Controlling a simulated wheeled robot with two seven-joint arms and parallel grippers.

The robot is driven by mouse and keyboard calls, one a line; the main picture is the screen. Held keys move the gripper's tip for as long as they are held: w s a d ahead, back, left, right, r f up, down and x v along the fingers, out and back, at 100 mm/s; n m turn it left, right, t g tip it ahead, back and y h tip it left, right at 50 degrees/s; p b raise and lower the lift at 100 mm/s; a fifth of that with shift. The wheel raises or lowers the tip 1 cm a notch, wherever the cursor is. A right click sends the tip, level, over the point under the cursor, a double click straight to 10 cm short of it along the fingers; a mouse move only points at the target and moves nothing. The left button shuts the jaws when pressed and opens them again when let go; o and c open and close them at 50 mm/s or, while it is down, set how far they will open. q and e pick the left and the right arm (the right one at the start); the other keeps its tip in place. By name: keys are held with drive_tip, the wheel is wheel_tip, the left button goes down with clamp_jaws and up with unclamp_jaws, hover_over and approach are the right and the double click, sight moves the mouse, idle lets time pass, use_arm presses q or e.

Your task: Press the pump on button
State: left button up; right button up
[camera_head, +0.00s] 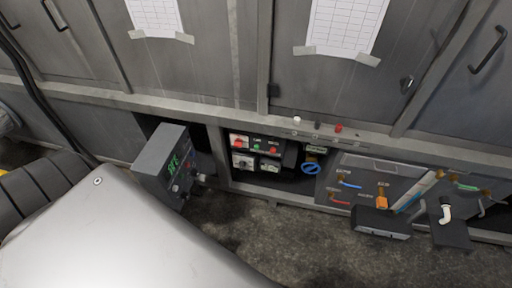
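A small control panel (256,153) sits in an open recess in the grey cabinet wall, near the middle of the view. It carries a red knob (238,143), a small green button (257,147) and a red button (273,150) in its upper row. More small controls sit in its lower row. On the ledge above right are a white button (297,120) and a red button (338,128). The labels are too small to read, so I cannot tell which one is the pump on button. Neither of my grippers is in view.
A grey box with a green display (160,160) juts out left of the recess. A blue ring handle (310,168) is to the right. Further right, colored valve handles and dark boxes (382,223) project from the wall. Bare floor (330,240) lies in front.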

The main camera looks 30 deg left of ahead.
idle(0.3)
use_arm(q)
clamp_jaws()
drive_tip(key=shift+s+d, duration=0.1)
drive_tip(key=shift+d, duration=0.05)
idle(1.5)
